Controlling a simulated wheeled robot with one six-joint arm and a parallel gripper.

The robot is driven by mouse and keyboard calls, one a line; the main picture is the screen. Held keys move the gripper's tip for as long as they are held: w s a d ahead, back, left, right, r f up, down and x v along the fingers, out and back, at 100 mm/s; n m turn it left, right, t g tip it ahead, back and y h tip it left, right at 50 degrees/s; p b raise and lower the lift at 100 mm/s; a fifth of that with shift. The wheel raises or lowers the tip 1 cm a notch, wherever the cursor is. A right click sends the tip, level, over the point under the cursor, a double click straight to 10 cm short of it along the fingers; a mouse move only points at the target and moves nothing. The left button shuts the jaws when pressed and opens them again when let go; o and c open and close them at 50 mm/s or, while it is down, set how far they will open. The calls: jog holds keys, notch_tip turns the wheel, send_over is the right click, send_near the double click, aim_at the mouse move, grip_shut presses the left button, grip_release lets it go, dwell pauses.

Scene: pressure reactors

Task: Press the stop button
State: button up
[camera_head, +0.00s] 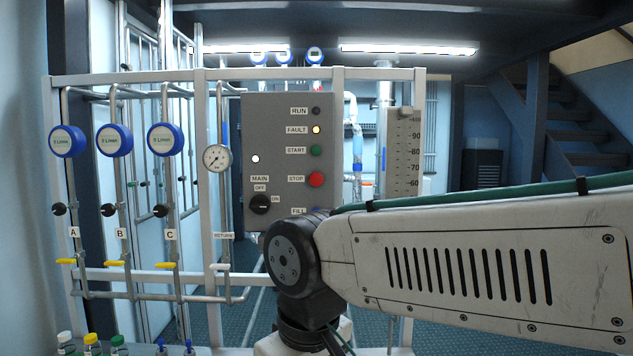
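The red stop button (316,179) is on a grey control panel (277,120), to the right of a white STOP label (296,180). It is unobstructed in the head view. A black MAIN switch (260,204) is at the panel's lower left. My gripper is not visible.
Pipes with blue-rimmed meters (114,140), yellow-handled valves (115,263) and a pressure gauge (217,158) stand left of the panel. A level scale (403,150) stands right of it. Bottles with coloured caps (92,343) are at the lower left. Stairs (570,130) are at the back right.

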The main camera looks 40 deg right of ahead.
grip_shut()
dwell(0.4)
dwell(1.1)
